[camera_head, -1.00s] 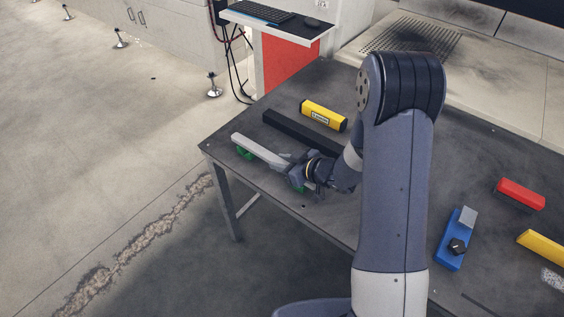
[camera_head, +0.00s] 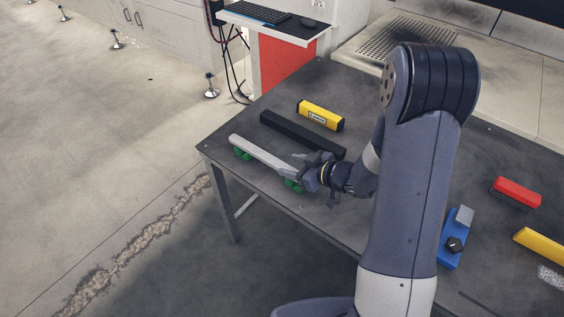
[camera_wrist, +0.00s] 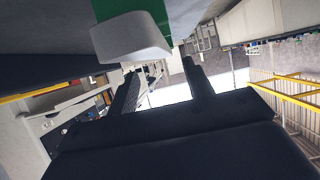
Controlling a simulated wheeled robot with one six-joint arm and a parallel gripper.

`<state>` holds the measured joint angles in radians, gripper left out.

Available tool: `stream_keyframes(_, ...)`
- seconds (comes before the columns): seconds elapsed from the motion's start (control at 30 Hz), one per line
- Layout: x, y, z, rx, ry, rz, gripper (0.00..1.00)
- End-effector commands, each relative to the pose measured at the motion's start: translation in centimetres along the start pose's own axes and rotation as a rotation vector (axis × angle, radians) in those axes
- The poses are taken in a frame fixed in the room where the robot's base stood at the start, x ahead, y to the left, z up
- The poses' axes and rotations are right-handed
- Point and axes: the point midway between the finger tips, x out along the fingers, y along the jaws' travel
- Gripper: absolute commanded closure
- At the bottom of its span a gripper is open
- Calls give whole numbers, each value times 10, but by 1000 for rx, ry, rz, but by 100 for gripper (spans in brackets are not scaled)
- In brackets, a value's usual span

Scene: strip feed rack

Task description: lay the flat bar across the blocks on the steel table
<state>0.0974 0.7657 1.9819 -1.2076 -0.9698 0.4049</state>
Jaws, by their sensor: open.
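The flat bar (camera_head: 262,152) is light grey and lies across two green blocks, one under its far left end (camera_head: 242,153) and one near its right end (camera_head: 293,185). The blocks stand near the left edge of the dark steel table (camera_head: 300,90). My gripper (camera_head: 303,166) is open and empty, just right of the bar's right end. In the wrist view, the bar's end (camera_wrist: 130,38) shows close above my open fingers (camera_wrist: 160,88), with a green block (camera_wrist: 150,12) against it. The far block is not clear in the wrist view.
A black bar (camera_head: 285,132) lies behind the flat bar, with a yellow level (camera_head: 320,115) beyond it. A blue tool (camera_head: 456,238), a red block (camera_head: 516,191) and a yellow bar (camera_head: 540,245) lie on the right. A keyboard shelf (camera_head: 275,25) stands behind the table.

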Motion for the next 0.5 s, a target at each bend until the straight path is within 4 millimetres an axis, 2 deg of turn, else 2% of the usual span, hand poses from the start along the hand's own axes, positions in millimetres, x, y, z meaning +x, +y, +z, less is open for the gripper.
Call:
stream_keyframes(0.03,-13,1,-1,2,1,5,51)
stream_keyframes(0.2,-44,1,-1,2,2,5,51)
stream_keyframes(0.3,-56,1,-1,2,1,3,51)
stream_keyframes(0.5,-67,0,0,0,1,0,51)
